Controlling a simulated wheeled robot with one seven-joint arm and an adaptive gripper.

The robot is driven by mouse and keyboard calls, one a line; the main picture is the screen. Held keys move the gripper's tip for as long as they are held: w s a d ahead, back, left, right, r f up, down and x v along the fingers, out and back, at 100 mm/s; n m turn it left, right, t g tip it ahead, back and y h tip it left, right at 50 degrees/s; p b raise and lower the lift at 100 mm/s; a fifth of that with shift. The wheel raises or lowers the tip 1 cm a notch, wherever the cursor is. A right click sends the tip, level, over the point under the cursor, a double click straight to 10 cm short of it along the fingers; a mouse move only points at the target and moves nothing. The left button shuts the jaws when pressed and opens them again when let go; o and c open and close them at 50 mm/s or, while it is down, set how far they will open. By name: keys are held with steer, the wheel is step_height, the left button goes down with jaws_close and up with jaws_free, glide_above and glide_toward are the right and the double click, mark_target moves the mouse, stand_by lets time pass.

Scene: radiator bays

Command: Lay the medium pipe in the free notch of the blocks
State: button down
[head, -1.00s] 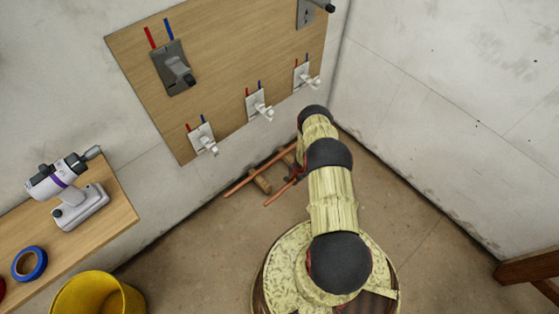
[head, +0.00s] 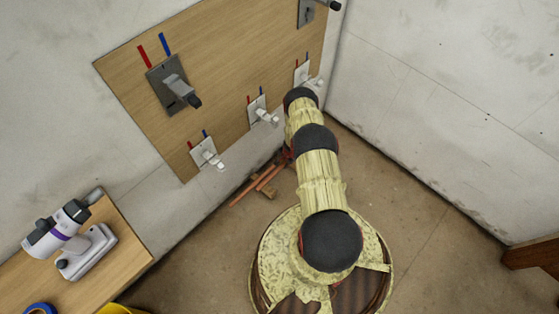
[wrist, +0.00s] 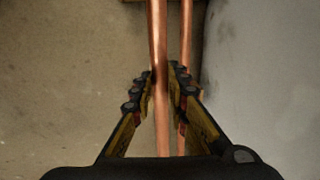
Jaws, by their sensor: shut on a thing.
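In the wrist view, my gripper (wrist: 157,86) has its yellow and black fingers on either side of a copper pipe (wrist: 161,118) and is shut on it. This pipe runs lengthwise out of the top of the picture, so its full length cannot be told. A second copper pipe (wrist: 187,35) runs beside it on the right, apart from it and nearer the wall. In the head view, copper pipes (head: 250,189) show low by the wall, partly hidden by my arm. A brown block (head: 269,191) shows among them. The notches cannot be made out.
A wooden board (head: 215,75) with valves and red and blue pipe stubs hangs on the left wall. A bench (head: 125,262) with a white drill (head: 68,240) stands at the lower left, a yellow bucket (head: 120,309) beside it.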

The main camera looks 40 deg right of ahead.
step_height(320, 180, down, 9)
steer(key=b, duration=0.3)
stand_by(0.6)
steer(key=shift+a+f, duration=0.1)
steer(key=shift+f, duration=0.35)
stand_by(1.2)
steer(key=c, duration=1.7)
jaws_free()
steer(key=shift+o, duration=0.2)
steer(key=shift+r, duration=0.1)
step_height(320, 180, up, 12)
steer(key=s, duration=0.2)
steer(key=shift+f, duration=0.2)
steer(key=shift+s, duration=0.1)
